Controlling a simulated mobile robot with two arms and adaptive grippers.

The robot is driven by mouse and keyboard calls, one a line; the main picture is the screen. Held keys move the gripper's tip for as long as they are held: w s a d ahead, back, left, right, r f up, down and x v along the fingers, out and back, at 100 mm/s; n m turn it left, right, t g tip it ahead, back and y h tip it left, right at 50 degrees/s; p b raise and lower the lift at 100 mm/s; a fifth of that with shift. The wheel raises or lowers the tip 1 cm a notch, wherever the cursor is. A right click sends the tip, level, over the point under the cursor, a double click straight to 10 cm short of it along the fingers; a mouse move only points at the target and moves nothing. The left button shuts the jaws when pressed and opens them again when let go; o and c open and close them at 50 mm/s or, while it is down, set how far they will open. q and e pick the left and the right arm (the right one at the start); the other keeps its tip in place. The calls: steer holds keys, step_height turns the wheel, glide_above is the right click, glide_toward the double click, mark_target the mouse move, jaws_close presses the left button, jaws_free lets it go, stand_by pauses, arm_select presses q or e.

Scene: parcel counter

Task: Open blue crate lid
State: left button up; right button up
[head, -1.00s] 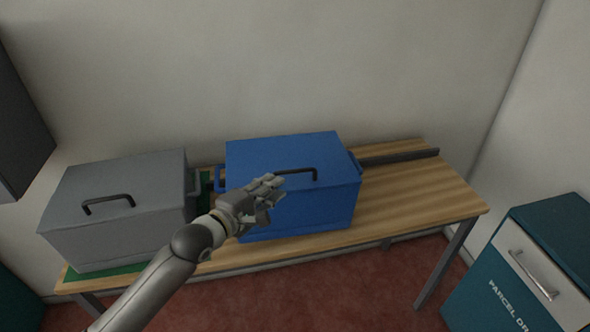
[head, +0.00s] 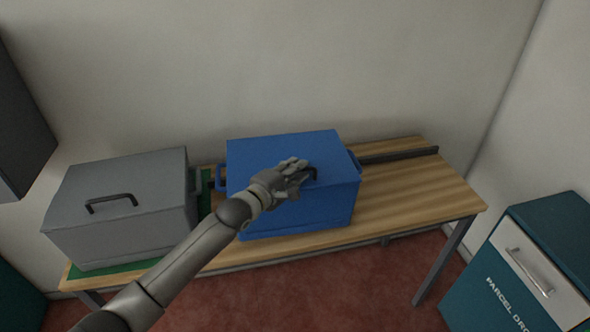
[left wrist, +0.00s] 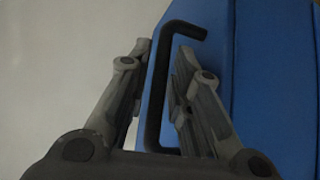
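The blue crate (head: 305,211) stands on the wooden table with its lid (head: 262,152) lying flat and closed on top. In the head view my left gripper (head: 303,172) is over the front part of the lid and covers most of its dark handle (head: 313,175). In the left wrist view the black handle (left wrist: 157,95) runs between the two fingers of my left gripper (left wrist: 163,62). A gap shows between the handle and at least the right finger, so the gripper is open around it. The blue lid also fills the right of that view (left wrist: 272,70). My right gripper is not in view.
A grey crate (head: 120,235) with a dark handle stands on a green mat (head: 82,275) at the table's left. The table's right part (head: 420,190) is bare, with a dark rail (head: 400,155) at the back. A teal parcel cabinet (head: 490,290) stands at the lower right.

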arm_select(q)
jaws_close()
steer(key=shift+r, duration=0.1)
